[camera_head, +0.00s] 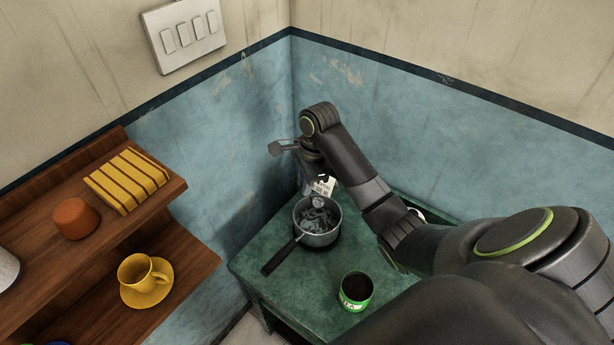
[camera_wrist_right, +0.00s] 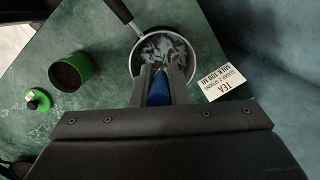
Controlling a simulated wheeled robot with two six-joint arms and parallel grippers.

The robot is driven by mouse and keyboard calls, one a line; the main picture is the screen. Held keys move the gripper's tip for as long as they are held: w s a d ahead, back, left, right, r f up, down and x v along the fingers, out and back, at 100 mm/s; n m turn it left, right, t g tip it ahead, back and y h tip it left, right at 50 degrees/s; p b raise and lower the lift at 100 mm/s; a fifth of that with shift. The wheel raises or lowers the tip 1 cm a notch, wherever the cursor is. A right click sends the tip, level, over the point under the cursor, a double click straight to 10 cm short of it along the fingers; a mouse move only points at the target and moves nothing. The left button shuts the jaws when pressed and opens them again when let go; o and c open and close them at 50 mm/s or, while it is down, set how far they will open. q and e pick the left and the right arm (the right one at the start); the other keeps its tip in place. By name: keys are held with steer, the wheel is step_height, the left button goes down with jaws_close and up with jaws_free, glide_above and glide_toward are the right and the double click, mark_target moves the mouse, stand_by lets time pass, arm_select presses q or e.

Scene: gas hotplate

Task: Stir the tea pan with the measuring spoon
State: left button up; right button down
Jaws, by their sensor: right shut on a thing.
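The tea pan (camera_head: 334,229) stands on the green table, with its dark handle toward the lower left. It holds dark contents with pale swirls. My right gripper (camera_head: 315,188) is above the pan's far side, pointing down. In the right wrist view, my right gripper (camera_wrist_right: 161,74) is shut on the blue measuring spoon (camera_wrist_right: 158,90), over the rim of the pan (camera_wrist_right: 193,60). Most of the spoon is hidden by the fingers, and I cannot tell how deep its bowl sits. My left gripper is not in view.
An open green can (camera_head: 357,304) stands in front of the pan; its lid (camera_wrist_right: 38,99) lies beside it. A recipe card (camera_wrist_right: 231,83) is near the pan. Wooden shelves at left carry a yellow cup (camera_head: 137,270). Blue walls close off the table's back.

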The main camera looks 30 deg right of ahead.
mark_target(314, 207)
steer(key=shift+d+f+y, duration=0.4)
steer(key=shift+d+f, duration=0.15)
steer(key=shift+f, duration=0.05)
steer(key=shift+d+f+y, duration=0.7)
steer(key=shift+d+f, duration=0.15)
steer(key=shift+d, duration=0.1)
steer(key=shift+x, duration=0.8)
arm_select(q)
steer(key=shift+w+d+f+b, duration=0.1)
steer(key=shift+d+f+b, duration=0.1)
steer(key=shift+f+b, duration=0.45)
arm_select(e)
steer(key=shift+d+f, duration=0.1)
steer(key=shift+f, duration=2.65)
steer(key=shift+w+d, duration=0.1)
